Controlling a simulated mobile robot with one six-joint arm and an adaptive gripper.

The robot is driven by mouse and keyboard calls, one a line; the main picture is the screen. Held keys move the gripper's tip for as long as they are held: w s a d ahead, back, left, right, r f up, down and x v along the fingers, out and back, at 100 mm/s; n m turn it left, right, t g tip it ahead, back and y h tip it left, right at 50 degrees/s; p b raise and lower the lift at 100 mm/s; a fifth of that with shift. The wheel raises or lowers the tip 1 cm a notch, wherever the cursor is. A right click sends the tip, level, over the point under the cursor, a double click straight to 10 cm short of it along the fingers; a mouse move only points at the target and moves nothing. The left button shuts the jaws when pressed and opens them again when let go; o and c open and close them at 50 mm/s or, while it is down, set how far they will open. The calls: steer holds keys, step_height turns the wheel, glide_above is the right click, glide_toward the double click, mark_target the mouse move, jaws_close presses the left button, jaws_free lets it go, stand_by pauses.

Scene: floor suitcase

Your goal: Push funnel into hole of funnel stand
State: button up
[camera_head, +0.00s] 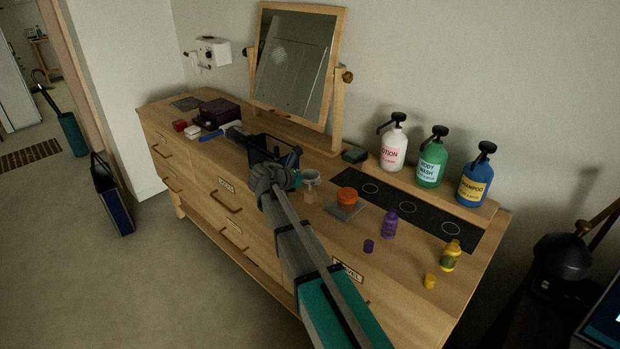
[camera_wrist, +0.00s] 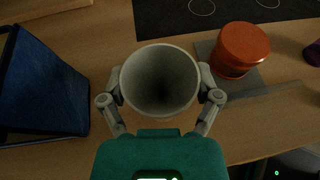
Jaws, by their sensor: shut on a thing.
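The funnel (camera_wrist: 160,80) is pale grey with a wide round mouth facing the wrist camera and a dark inside. My gripper (camera_wrist: 161,88) is shut on it, one finger on each side just below the rim. In the head view the funnel (camera_head: 311,177) shows as a small pale cup at the dresser top's front, beside my gripper (camera_head: 298,181). A tan shape shows just under it there; I cannot tell whether it is the funnel stand. The funnel's lower end and any hole beneath it are hidden in the wrist view.
A dark blue open container (camera_wrist: 40,85) stands left of the funnel. An orange jar (camera_wrist: 243,48) on a grey pad (camera_wrist: 215,47) is close on the right. Purple (camera_head: 389,223) and yellow (camera_head: 450,256) bottles stand farther right. Three pump bottles and a mirror (camera_head: 295,62) stand behind.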

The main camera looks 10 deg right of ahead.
steer(key=shift+f+b, duration=1.1)
steer(key=shift+f, duration=0.05)
stand_by(1.2)
stand_by(0.4)
steer(key=o, duration=0.5)
steer(key=shift+o, duration=0.2)
steer(key=shift+r, duration=0.1)
step_height(320, 180, up, 9)
steer(key=p, duration=0.9)
steer(key=shift+r, duration=0.1)
steer(key=shift+s+a+r+p, duration=0.1)
steer(key=shift+r+p, duration=0.15)
steer(key=shift+p, duration=0.2)
steer(key=s+a+r+n+t+y+p, duration=0.2)
steer(key=s+a+r+p, duration=0.1)
steer(key=s+a, duration=0.4)
steer(key=s+a+r+n+t+y+p, duration=0.2)
steer(key=s+a, duration=0.5)
steer(key=a, duration=0.6)
steer(key=shift+a+r+n+t+y+p, duration=0.15)
steer(key=shift+r+n+t+y+p, duration=0.35)
steer(key=shift+r+n+p, duration=0.45)
